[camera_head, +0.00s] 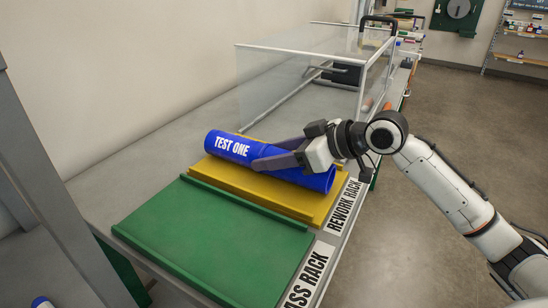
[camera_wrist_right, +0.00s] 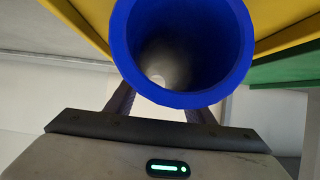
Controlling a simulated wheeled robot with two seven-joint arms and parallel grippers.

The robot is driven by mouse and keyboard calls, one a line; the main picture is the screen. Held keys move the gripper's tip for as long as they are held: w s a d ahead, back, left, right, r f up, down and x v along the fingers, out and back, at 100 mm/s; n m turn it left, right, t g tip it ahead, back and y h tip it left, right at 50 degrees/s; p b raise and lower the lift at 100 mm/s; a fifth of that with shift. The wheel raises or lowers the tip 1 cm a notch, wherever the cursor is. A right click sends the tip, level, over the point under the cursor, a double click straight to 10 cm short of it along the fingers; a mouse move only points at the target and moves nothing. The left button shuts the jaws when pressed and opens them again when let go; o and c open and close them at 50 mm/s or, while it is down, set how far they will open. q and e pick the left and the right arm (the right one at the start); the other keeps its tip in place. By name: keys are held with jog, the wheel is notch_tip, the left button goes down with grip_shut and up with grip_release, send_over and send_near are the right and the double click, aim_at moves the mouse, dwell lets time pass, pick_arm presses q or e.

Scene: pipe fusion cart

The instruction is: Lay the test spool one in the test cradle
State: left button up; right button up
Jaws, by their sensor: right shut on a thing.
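The test spool one (camera_head: 232,147) is a blue pipe with "TEST ONE" in white. It lies lengthwise over the yellow rework rack (camera_head: 238,177); I cannot tell whether it touches the rack. My right gripper (camera_head: 275,159) reaches in from the right and is shut on the spool near its middle. In the right wrist view the spool's open round end (camera_wrist_right: 183,50) fills the top middle, with the dark fingers beside it. My left gripper is not in view. I cannot make out the test cradle for certain.
The green pass rack (camera_head: 215,235) lies in front of the yellow rack, empty. A clear guard with a white frame (camera_head: 300,52) stands behind on the grey bench (camera_head: 170,135). The bench left of the racks is bare. Open floor (camera_head: 455,120) lies to the right.

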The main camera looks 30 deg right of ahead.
jog(key=shift+f, duration=0.15)
jog(key=o, duration=1.3)
jog(key=v, duration=1.2)
jog(key=shift+b, duration=0.35)
